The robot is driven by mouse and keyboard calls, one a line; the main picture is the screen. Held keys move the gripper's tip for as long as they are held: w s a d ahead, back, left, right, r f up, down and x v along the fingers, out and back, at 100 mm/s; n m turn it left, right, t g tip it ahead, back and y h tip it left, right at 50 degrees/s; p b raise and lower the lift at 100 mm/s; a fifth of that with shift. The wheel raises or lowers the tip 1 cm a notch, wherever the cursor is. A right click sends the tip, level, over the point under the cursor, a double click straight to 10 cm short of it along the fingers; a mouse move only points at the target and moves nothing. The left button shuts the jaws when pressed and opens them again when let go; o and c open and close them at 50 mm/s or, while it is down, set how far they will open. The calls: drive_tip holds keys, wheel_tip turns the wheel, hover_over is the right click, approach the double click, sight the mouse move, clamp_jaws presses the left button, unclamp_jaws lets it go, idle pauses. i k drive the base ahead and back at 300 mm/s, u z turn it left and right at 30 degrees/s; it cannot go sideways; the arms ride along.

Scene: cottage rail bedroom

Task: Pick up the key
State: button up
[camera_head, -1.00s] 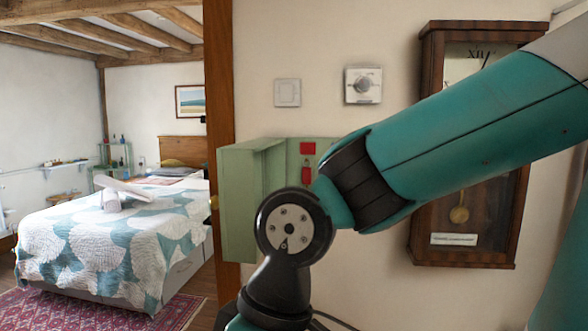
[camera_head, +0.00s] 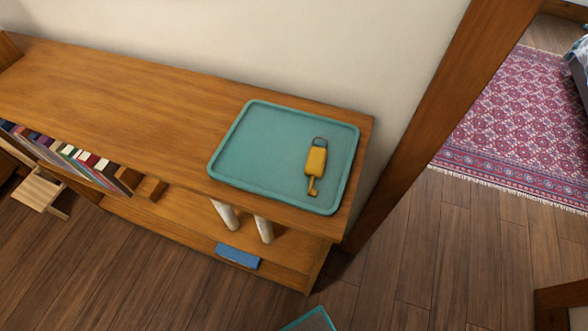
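The key (camera_head: 316,161) has a yellow body with a dark ring at its far end and a small bit pointing toward the near edge. It lies in the right half of a teal tray (camera_head: 240,165). The tray rests on the right end of a long wooden shelf top (camera_head: 130,100). Nothing covers the key. My gripper does not show in the head view.
Books (camera_head: 75,158) stand on the shelf below. White cylinders (camera_head: 264,229) and a blue object (camera_head: 237,256) are under the tray's end. A wooden door post (camera_head: 420,120) rises close on the right. Bare wood floor (camera_head: 440,240) and a patterned rug (camera_head: 520,120) lie beyond.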

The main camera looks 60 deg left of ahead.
sight(316, 159)
drive_tip(key=u, duration=1.15)
drive_tip(key=i, duration=0.2)
drive_tip(key=u, duration=0.75)
drive_tip(key=k, duration=0.5)
drive_tip(key=u, duration=1.9)
drive_tip(key=i, duration=0.6)
drive_tip(key=z, duration=2.9)
